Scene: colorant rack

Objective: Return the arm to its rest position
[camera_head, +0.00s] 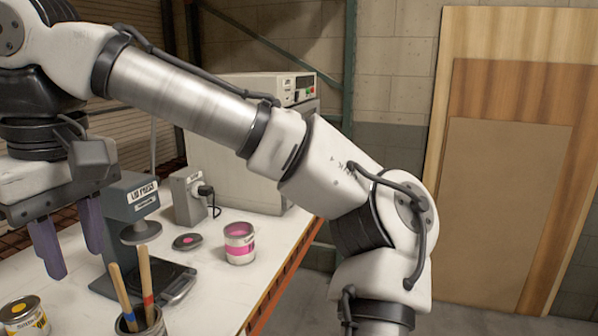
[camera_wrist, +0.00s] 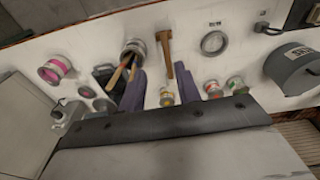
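My arm stretches across the upper part of the head view, from the lower right to the upper left. My gripper (camera_head: 76,262) hangs at the left of the head view above the white bench (camera_head: 205,310), its two purple fingers pointing down. The fingers are apart and nothing is between them in their grip. In the wrist view my gripper (camera_wrist: 160,72) also shows two spread purple fingers, with the bench top below. The fingers look clear of the bench items, though the exact height is hard to tell.
A labelled grey press-like device (camera_head: 133,205) stands close to the fingers. A tin with wooden-handled tools (camera_head: 140,322), a pink paint can (camera_head: 239,243) and a yellow-labelled can (camera_head: 23,315) stand on the bench. A large beige machine (camera_head: 235,170) is behind. Boards (camera_head: 500,200) lean at the right.

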